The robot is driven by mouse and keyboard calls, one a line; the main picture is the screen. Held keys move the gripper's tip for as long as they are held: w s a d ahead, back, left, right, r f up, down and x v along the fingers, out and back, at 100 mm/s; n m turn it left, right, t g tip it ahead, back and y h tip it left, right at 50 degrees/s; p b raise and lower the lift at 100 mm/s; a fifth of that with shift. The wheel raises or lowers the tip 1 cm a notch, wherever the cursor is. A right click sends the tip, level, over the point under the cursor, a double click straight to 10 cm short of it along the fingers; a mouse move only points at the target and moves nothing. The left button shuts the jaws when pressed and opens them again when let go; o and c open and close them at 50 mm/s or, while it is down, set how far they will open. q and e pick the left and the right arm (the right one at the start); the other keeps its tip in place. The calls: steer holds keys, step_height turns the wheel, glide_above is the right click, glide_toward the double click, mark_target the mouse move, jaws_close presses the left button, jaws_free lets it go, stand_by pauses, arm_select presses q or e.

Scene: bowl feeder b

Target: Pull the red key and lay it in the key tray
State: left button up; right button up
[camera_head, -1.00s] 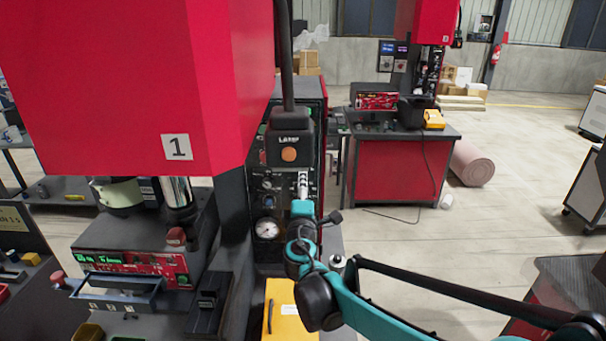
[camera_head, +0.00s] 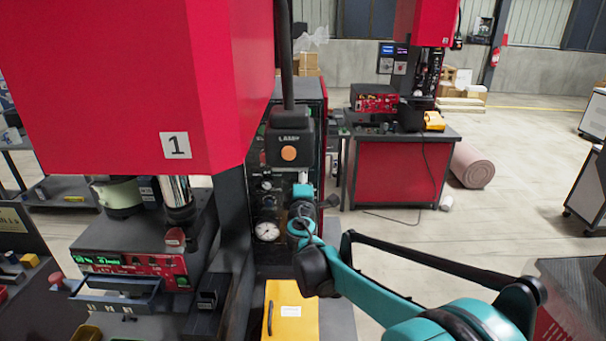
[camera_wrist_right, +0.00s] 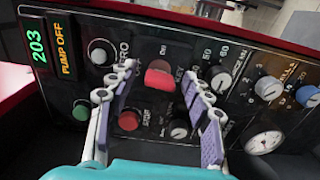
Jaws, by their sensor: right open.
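A red piece (camera_wrist_right: 158,75) that appears to be the red key stands out from the black control panel (camera_wrist_right: 255,55), beside the lettering KEY. My right gripper (camera_wrist_right: 158,110) is open in the right wrist view, with one finger on each side below the red piece. I see no clear grip on it. In the head view my right wrist (camera_head: 303,192) is at the panel below the lamp box, and the fingers and key are hidden. I cannot identify the key tray for certain. My left gripper is not in view.
The lamp box (camera_head: 289,140) hangs just above my right wrist. A pressure gauge (camera_head: 267,230) is to its left, and a yellow box (camera_head: 290,312) lies below. Several knobs and a red button (camera_wrist_right: 129,120) surround the gripper. The press head (camera_head: 110,80) fills the upper left.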

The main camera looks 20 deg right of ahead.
stand_by(0.8)
jaws_close()
steer(key=v, duration=0.6)
steer(key=shift+p, duration=0.35)
stand_by(0.6)
